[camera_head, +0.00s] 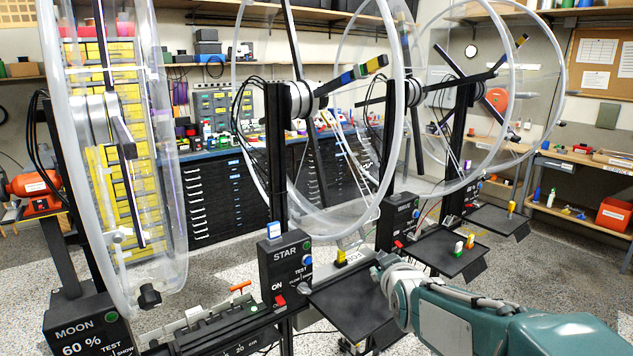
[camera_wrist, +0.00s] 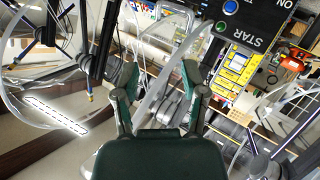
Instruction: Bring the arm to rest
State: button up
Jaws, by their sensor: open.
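My gripper (camera_head: 384,264) is at the end of my green arm (camera_head: 480,322), which reaches in from the lower right in the head view. It is above the right edge of the black tray (camera_head: 345,312) beside the STAR box (camera_head: 285,268). In the wrist view the two fingers of my gripper (camera_wrist: 160,75) stand apart with nothing held between them. The STAR box (camera_wrist: 252,22) shows upside down there, beyond the right finger. My arm hides part of the tray's right side in the head view.
Clear wheels stand on posts: the MOON wheel (camera_head: 68,150) at left, the STAR wheel (camera_head: 399,110) at centre, another (camera_head: 514,70) behind. Other trays (camera_head: 435,262) with small blocks extend to the right. A rail with an orange-handled part (camera_head: 240,287) lies in front. Open floor (camera_head: 575,260) is at right.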

jog(key=s+f+m+g, duration=0.2)
jog(key=s+g, duration=0.2)
jog(key=s, duration=1)
jog(key=s+d+f+m+g, duration=0.1)
jog(key=s+f+m+g, duration=0.1)
jog(key=s, duration=1.3)
jog(key=shift+s+d+f+m+g, duration=0.15)
jog(key=shift+s+f+m+g, duration=0.15)
jog(key=shift+m+g, duration=0.6)
